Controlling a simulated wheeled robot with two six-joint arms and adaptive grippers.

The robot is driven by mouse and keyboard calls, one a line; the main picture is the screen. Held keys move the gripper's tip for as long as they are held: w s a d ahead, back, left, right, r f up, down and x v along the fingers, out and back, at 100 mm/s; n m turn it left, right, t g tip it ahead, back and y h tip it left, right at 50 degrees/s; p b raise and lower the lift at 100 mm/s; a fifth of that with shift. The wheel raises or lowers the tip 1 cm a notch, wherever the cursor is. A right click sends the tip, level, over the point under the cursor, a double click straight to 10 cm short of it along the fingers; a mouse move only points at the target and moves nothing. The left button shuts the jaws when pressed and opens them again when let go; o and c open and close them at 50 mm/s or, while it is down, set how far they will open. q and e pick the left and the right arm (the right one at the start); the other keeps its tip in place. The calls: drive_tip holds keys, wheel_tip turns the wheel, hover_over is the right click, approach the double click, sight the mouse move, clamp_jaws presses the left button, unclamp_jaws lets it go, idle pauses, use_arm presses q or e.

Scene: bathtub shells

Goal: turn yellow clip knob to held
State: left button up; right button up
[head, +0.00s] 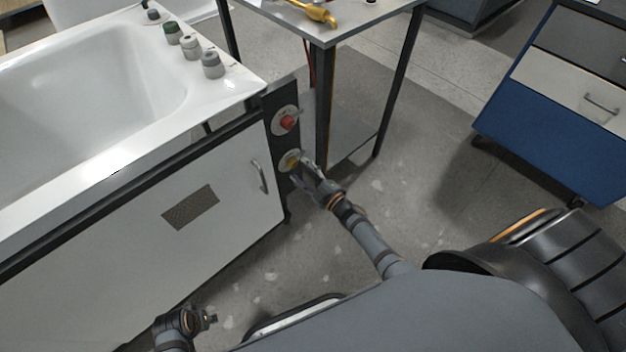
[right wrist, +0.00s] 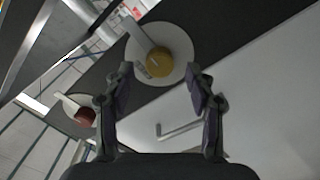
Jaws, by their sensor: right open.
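The yellow clip knob (head: 291,161) sits on a pale round plate on the dark upright panel at the tub's right end, below the red knob (head: 287,122). In the right wrist view the yellow knob (right wrist: 159,61) is ahead of the fingers, a little left of centre between them. My right gripper (head: 309,176) is open and close in front of the yellow knob; it also shows in the right wrist view (right wrist: 163,88) with nothing between its fingers. My left gripper (head: 211,319) is low at the bottom left, far from the knobs; its jaws are too small to judge.
The white bathtub (head: 130,60) has several small knobs on its rim. Its cabinet door has a handle (head: 261,176) left of the panel. A table (head: 335,30) with a golden tap stands behind the panel. A blue drawer cabinet (head: 545,130) is at right. Open floor lies between.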

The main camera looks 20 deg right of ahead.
drive_tip(key=v, duration=0.9)
drive_tip(key=shift+s, duration=0.35)
drive_tip(key=shift+d, duration=0.15)
drive_tip(key=s+d+f+m+g+h, duration=0.3)
drive_tip(key=d+f+m+g+h, duration=0.35)
drive_tip(key=f+m, duration=0.2)
drive_tip(key=s+f+m+g+h, duration=0.1)
drive_tip(key=s+f+m+g, duration=0.2)
drive_tip(key=s+f+g, duration=0.35)
use_arm(q)
drive_tip(key=s+a+r+p, duration=0.1)
drive_tip(key=s+r+p, duration=0.1)
drive_tip(key=s+p, duration=0.6)
drive_tip(key=s+a+r+p, duration=0.2)
drive_tip(key=s+p, duration=0.7)
drive_tip(key=p, duration=0.7)
drive_tip(key=shift+r, duration=0.2)
use_arm(e)
drive_tip(key=s+r+m+g, duration=0.1)
drive_tip(key=s+r, duration=0.1)
drive_tip(key=s, duration=1.1)
drive_tip(key=s+r+m+g, duration=0.1)
drive_tip(key=s+r, duration=0.1)
drive_tip(key=s, duration=1.1)
drive_tip(key=shift+s+r+g, duration=0.35)
drive_tip(key=shift+g, duration=0.05)
